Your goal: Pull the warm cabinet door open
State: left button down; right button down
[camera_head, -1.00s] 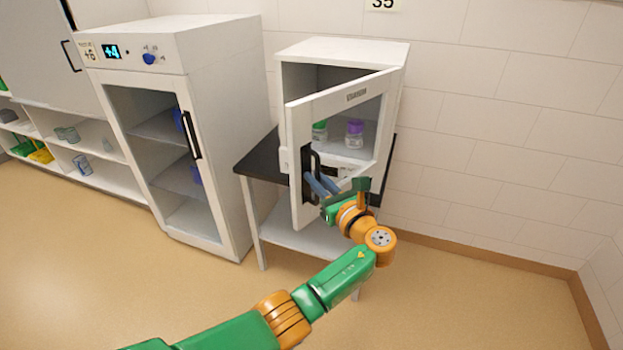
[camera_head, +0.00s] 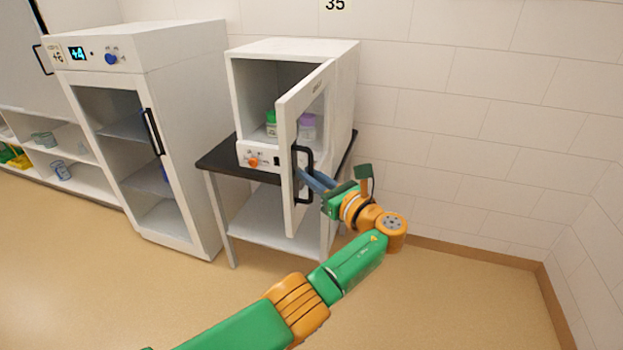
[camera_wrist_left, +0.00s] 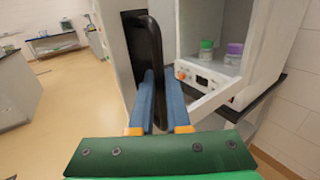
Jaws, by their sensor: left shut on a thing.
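The warm cabinet (camera_head: 342,90) is a small white box on a dark-topped stand, with an orange knob on its front panel. Its door (camera_head: 288,130) stands wide open, swung out toward me, hinged on the right. The black door handle (camera_head: 304,160) is on the door's outer face. My left gripper (camera_head: 312,180) is shut on this handle. In the left wrist view the blue fingers (camera_wrist_left: 160,100) lie on both sides of the black handle (camera_wrist_left: 146,60). My right gripper is in neither view.
Inside the cabinet are a green-capped jar (camera_head: 271,124) and a purple-capped jar (camera_head: 307,126). A tall white fridge (camera_head: 190,120) with a closed glass door stands to the left of the stand (camera_head: 222,152). The floor in front is clear.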

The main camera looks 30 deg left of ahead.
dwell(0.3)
pick_arm(q)
jog(key=c, duration=1.2)
grip_release()
jog(key=shift+o, duration=0.2)
jog(key=b+v, duration=0.1)
jog(key=v, duration=0.6)
